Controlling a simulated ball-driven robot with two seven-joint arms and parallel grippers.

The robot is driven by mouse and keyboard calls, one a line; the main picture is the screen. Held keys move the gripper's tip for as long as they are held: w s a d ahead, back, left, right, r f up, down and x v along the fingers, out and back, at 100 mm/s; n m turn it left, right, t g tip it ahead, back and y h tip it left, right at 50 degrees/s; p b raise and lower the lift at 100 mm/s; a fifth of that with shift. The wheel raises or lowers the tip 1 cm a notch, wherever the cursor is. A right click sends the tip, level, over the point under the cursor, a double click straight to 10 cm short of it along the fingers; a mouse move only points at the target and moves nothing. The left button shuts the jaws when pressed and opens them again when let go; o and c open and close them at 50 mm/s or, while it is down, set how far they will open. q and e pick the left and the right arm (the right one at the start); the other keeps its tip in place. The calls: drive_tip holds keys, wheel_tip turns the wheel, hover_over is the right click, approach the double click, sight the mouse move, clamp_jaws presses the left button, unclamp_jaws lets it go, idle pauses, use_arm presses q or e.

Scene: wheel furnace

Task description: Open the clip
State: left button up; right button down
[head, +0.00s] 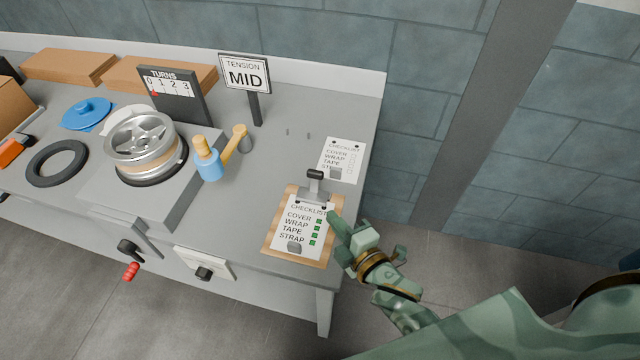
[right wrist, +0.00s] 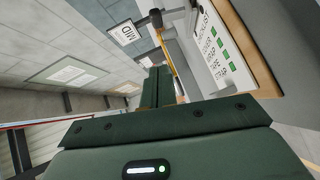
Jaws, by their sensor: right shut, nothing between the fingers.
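The clipboard (head: 270,240) lies near the right end of the grey bench, with a checklist sheet (head: 291,235) showing several green ticked boxes. The metal clip (head: 313,197) sits at the board's far edge, and its black-tipped lever (head: 315,175) stands up. The clipboard (right wrist: 242,45) also shows at the upper right of the right wrist view. My right gripper (head: 338,222) is shut and empty, just right of the board's upper right side. I cannot tell whether it touches the board. Its fingers (right wrist: 158,80) are together in the right wrist view. My left gripper is out of view.
A second checklist sheet (head: 342,158) lies behind the clipboard. A "TENSION MID" sign (head: 244,73), a blue-and-yellow handle (head: 209,160) and a wheel on its stand (head: 143,145) are to the left. The bench's right edge is beside my gripper, with open floor beyond.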

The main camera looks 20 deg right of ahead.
drive_tip(key=b, duration=0.2)
approach(317, 176)
drive_tip(key=w+a, duration=0.1)
drive_tip(key=a, duration=0.2)
drive_tip(key=w+a, duration=0.1)
drive_tip(key=shift+w+a+f, duration=0.2)
drive_tip(key=shift+w+a, duration=0.2)
drive_tip(key=w, duration=0.1)
drive_tip(key=w+d, duration=0.1)
drive_tip(key=w, duration=0.1)
drive_tip(key=shift+d+f, duration=0.25)
drive_tip(key=shift+f, duration=0.15)
drive_tip(key=shift+w+d, duration=0.25)
drive_tip(key=shift+w, duration=0.1)
drive_tip(key=w+d+r+m+g+p, duration=0.1)
drive_tip(key=p, duration=0.6)
drive_tip(key=shift+w+r+g, duration=0.2)
drive_tip(key=shift+w+g, duration=0.05)
drive_tip(key=shift+g, duration=0.15)
drive_tip(key=shift+w+d+f+m, duration=0.1)
drive_tip(key=shift+w+f+m, duration=0.05)
drive_tip(key=shift+f+m, duration=0.25)
drive_tip(key=shift+f+g, duration=0.1)
drive_tip(key=shift+g, duration=0.2)
